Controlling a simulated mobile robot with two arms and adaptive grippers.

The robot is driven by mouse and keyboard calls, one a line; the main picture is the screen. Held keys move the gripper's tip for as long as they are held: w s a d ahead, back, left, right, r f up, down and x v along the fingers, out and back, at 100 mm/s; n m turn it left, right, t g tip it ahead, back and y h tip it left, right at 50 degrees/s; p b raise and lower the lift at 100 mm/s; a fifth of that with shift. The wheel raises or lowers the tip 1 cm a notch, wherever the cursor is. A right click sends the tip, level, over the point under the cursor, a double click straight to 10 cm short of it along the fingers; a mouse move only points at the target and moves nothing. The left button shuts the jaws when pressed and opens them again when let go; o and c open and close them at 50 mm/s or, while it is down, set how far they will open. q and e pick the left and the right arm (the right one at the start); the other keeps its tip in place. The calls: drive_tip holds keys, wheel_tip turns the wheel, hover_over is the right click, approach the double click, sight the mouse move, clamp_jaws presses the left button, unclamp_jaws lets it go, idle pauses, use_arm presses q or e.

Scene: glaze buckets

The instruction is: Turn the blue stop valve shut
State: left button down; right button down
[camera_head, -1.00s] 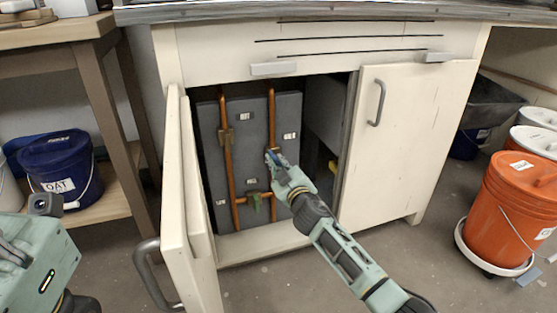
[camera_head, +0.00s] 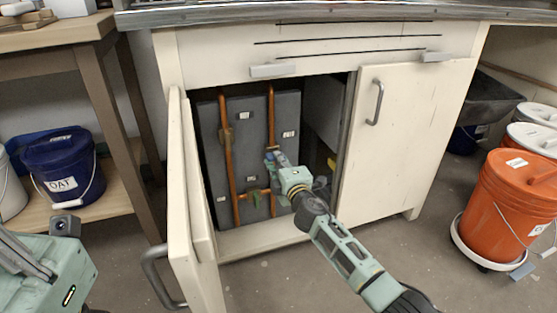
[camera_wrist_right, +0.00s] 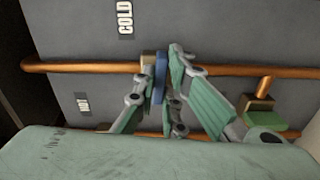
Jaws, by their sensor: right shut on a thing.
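The blue stop valve's handle (camera_wrist_right: 160,77) is on a horizontal-looking copper pipe in the right wrist view. In the head view that pipe (camera_head: 271,115) is the right upright one in the open cabinet. My right gripper (camera_head: 271,157) reaches into the cabinet at this pipe, and its fingers (camera_wrist_right: 162,85) are shut on the blue handle. The fingers partly cover the handle. Part of my left arm (camera_head: 45,275) shows at the lower left; its fingers are not clear.
The open cabinet door (camera_head: 190,200) stands left of my right arm, the closed door (camera_head: 400,140) to its right. A green valve handle (camera_head: 256,200) is on the low cross pipe. An orange bucket (camera_head: 513,200) stands at right, a dark blue bucket (camera_head: 62,165) on the left shelf.

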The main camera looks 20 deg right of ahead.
drive_tip(key=shift+n, duration=0.7)
drive_tip(key=c, duration=1.8)
unclamp_jaws()
drive_tip(key=s, duration=1.2)
drive_tip(key=shift+d, duration=0.15)
